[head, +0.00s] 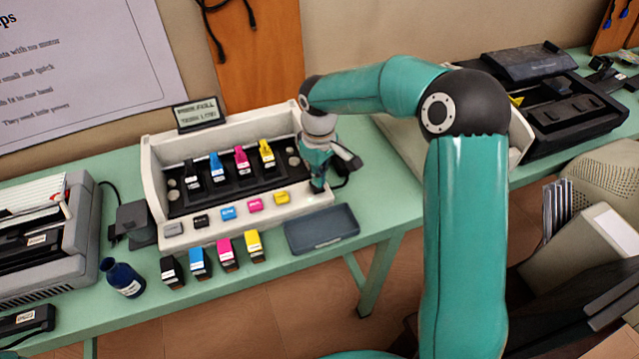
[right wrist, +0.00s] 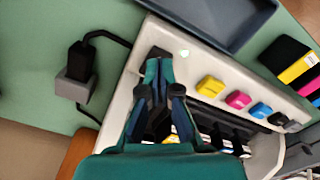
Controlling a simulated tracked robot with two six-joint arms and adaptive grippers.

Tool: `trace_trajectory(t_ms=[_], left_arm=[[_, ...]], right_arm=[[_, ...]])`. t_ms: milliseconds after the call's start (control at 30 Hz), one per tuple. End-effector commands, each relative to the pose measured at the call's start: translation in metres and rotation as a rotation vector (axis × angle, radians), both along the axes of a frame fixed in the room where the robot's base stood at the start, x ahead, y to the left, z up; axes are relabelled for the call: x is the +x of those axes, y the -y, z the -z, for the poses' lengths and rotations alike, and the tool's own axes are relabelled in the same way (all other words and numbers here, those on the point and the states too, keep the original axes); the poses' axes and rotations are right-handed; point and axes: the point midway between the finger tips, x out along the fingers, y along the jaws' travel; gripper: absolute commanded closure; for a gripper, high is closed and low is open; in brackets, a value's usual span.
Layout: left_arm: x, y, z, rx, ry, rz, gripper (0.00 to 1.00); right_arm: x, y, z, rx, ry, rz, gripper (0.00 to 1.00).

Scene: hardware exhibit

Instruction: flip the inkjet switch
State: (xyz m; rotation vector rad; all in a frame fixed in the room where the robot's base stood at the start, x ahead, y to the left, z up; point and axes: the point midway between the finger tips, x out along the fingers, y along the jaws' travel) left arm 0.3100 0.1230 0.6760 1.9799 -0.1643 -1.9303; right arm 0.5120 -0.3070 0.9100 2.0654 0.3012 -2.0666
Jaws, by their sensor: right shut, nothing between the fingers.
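The inkjet unit (head: 152,176) is a cream open-topped housing on the green bench, with black, blue, magenta and yellow cartridges in its dark carriage. A row of coloured buttons runs along its front panel, among them a yellow button (head: 281,198), seen also in the right wrist view (right wrist: 210,87). My right gripper (head: 318,186) is shut and empty, pointing down at the right end of this panel. In the right wrist view its fingertips (right wrist: 157,62) are over the panel's end, beside a small pale round spot (right wrist: 184,54). I cannot make out the switch; the fingers may hide it. My left gripper is out of view.
A small display (head: 200,114) stands behind the unit. In front are a dark tray (head: 322,229), several loose cartridges (head: 255,246) and a blue bottle (head: 122,279). A black plug with its cord (right wrist: 80,62) lies close to my right gripper. Other printers flank the unit.

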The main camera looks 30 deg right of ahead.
Motion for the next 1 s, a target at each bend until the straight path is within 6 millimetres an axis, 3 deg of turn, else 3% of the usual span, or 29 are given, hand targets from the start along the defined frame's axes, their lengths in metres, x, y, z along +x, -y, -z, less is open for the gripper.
trace_trajectory(t_ms=[1000], left_arm=[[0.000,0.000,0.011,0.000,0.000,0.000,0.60]], right_arm=[[-0.001,0.001,0.015,0.000,0.000,0.002,1.00]])
